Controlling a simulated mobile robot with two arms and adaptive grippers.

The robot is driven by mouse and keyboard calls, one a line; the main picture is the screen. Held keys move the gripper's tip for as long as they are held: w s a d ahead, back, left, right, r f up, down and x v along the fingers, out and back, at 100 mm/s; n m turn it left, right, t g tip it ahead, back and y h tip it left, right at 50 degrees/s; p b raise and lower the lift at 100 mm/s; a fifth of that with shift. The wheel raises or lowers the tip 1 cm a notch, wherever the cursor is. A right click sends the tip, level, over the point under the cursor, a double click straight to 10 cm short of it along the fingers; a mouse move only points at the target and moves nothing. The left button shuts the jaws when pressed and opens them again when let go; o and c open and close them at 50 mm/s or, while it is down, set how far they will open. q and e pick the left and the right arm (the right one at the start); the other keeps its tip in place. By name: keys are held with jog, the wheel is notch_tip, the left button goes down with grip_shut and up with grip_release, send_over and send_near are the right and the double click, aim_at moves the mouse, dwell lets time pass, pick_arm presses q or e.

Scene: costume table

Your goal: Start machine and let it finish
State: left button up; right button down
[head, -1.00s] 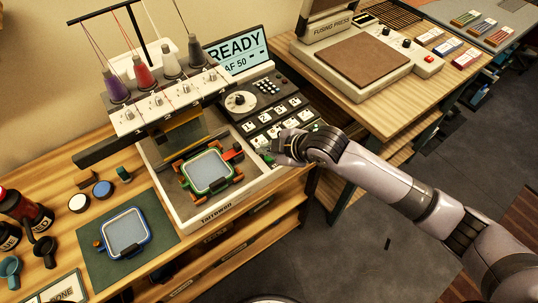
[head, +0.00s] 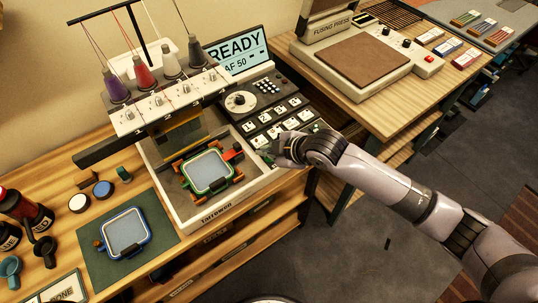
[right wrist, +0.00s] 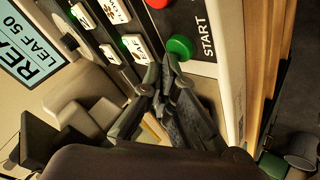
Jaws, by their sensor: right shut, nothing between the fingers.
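The embroidery machine (head: 180,215) stands on the wooden table, with spools on top and a green-rimmed hoop (head: 209,172) under its needle head. Its screen (head: 238,52) reads "READY" and "LEAF 50". In the right wrist view, the green START button (right wrist: 180,47) sits on the control panel beside a red button (right wrist: 157,3). My right gripper (right wrist: 172,68) is shut and empty, its fingertips close to the green button; I cannot tell whether they touch it. In the head view my right gripper (head: 272,154) is at the panel's front edge. My left gripper is not in view.
A blue-rimmed hoop (head: 125,233) lies on a green mat (head: 165,238) at the left, near bottles and small discs. A fusing press (head: 365,60) stands on the table at the right. Dark floor is open between and in front of the tables.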

aim_at(268, 159)
jog(key=shift+f, duration=0.45)
jog(key=shift+r, duration=0.1)
dwell(0.4)
jog(key=shift+r+p, duration=0.8)
jog(key=shift+p, duration=0.1)
notch_tip(268, 159, up, 5)
jog(key=p, duration=0.5)
